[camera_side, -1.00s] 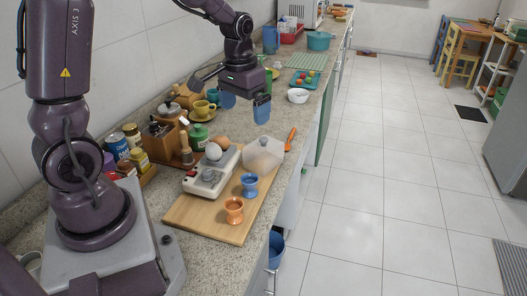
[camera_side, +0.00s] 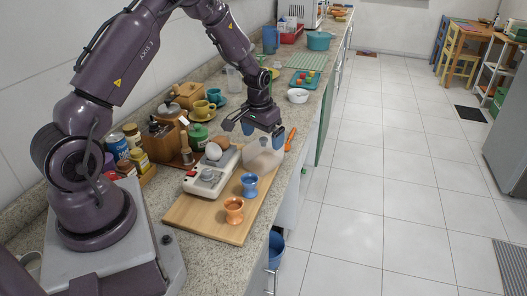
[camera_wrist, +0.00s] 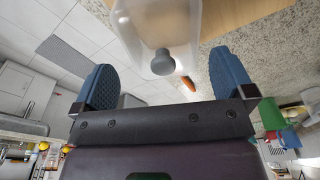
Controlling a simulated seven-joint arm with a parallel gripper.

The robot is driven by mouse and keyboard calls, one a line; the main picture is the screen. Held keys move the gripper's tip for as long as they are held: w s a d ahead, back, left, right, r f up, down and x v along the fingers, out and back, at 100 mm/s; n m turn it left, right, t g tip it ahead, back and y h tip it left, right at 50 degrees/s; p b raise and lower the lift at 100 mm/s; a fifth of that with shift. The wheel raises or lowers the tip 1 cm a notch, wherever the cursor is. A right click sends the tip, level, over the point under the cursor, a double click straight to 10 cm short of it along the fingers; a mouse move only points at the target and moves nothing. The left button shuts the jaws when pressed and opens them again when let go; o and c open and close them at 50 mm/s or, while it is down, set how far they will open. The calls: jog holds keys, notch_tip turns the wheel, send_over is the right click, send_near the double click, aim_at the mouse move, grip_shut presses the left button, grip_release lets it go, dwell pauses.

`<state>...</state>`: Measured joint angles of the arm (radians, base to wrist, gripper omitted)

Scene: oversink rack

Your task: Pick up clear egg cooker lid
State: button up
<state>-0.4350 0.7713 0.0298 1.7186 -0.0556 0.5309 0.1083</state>
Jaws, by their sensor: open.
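The clear egg cooker lid (camera_side: 262,160) is a see-through, box-like cover resting at the far right end of the wooden board (camera_side: 211,229). In the wrist view the lid (camera_wrist: 150,22) shows at the top, with its round grey knob (camera_wrist: 163,62) lying between my two blue fingers in the picture. My gripper (camera_side: 263,134) is open and empty, just above the lid. Its fingers partly hide the lid's top in the side view. I cannot tell whether the fingers are level with the knob.
A blue egg cup (camera_side: 249,187) and an orange egg cup (camera_side: 234,211) stand on the board in front of the lid. An orange spoon (camera_side: 291,138) lies to its right, near the counter edge. A green jar (camera_side: 198,136) and wooden containers stand behind.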

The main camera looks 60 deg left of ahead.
aim_at(263, 146)
jog(key=f, duration=0.5)
jog(key=shift+w+a+f, duration=0.1)
jog(key=shift+w+a, duration=0.15)
jog(key=shift+c, duration=0.2)
jog(key=c, duration=0.7)
